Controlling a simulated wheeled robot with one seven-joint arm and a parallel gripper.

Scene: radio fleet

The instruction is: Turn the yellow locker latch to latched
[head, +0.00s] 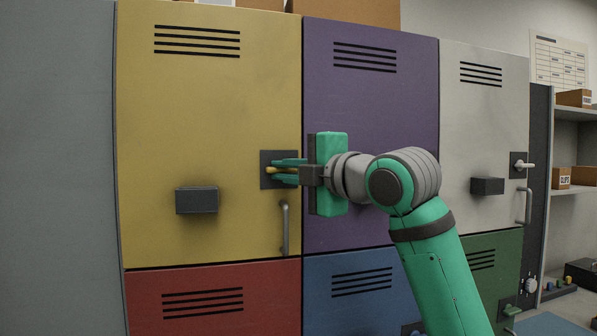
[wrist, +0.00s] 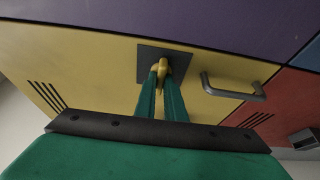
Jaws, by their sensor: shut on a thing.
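The yellow locker (head: 208,110) is closed, at the upper left of the head view. Its latch (head: 270,170) is a small yellow lever on a dark square plate (head: 266,157) near the door's right edge. My gripper (head: 283,170) reaches it from the right, its green fingers shut on the lever. In the wrist view the yellow latch (wrist: 161,68) sits between the tips of my gripper's fingers (wrist: 160,80), in front of the dark plate (wrist: 150,56). The fingers hide part of the lever, so its exact turn angle is hard to tell.
A grey handle (head: 285,227) is below the latch, and a dark box (head: 196,200) sticks out of the yellow door. Purple (head: 370,110), white (head: 480,130), red (head: 213,300), blue (head: 350,285) and green lockers adjoin. Shelves (head: 575,150) stand at the far right.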

